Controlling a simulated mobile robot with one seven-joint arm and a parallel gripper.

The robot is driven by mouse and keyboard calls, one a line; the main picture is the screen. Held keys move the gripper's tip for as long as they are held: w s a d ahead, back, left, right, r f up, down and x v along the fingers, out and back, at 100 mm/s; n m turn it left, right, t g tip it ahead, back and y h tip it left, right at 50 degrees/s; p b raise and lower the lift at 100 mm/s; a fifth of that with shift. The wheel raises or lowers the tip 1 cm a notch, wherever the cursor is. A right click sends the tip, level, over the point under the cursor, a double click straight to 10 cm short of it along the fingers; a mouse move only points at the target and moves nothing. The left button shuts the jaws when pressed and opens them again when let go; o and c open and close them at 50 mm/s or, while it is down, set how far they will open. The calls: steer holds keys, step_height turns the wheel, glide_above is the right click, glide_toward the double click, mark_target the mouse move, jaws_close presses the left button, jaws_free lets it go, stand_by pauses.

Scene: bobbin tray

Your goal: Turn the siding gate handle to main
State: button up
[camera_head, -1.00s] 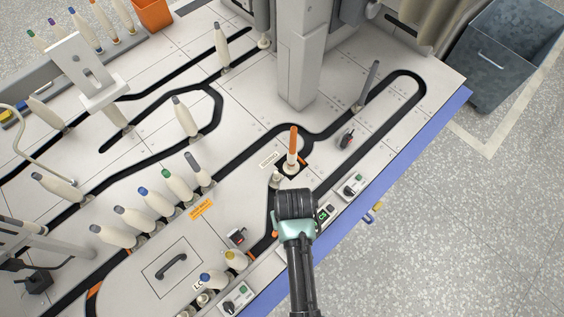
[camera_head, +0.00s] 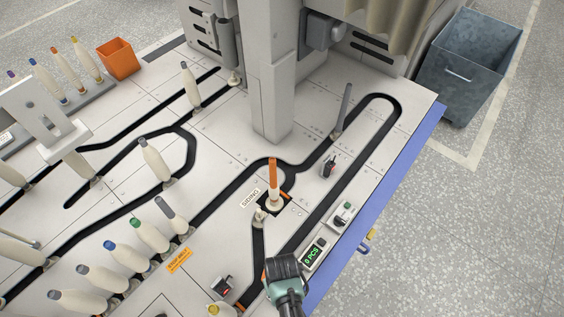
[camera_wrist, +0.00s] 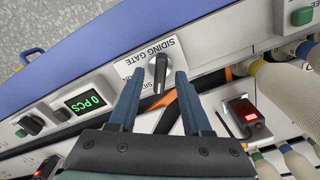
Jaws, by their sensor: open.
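The siding gate handle (camera_wrist: 159,70) is a dark knob on a white plate (camera_wrist: 146,52) lettered "SIDING GATE" in the wrist view. It stands upright in the picture, between the tips of my gripper (camera_wrist: 160,84). The two blue fingers are apart, one on each side of the handle; I cannot tell whether either touches it. Smaller lettering beside the handle is partly hidden by the left finger. In the head view my gripper (camera_head: 284,270) is over the table's front edge, and the handle is hidden there.
A "0 PCS" display (camera_wrist: 85,101) and a dark knob (camera_wrist: 32,124) lie left of the handle. A red-lit box (camera_wrist: 244,117) and bobbins (camera_wrist: 283,82) are on the right. An orange-tipped post (camera_head: 273,184) stands by the track junction. A grey bin (camera_head: 470,65) is beyond the table.

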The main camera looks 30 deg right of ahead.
steer(key=shift+f, duration=0.15)
jaws_close()
steer(key=shift+m+p, duration=0.8)
steer(key=shift+m, duration=0.3)
steer(key=m+p, duration=0.1)
steer(key=m, duration=0.2)
steer(key=shift+s+p, duration=0.1)
steer(key=shift+p, duration=0.25)
steer(key=m+p, duration=0.2)
steer(key=m, duration=0.4)
steer(key=shift+d+m, duration=0.1)
steer(key=shift+m, duration=0.3)
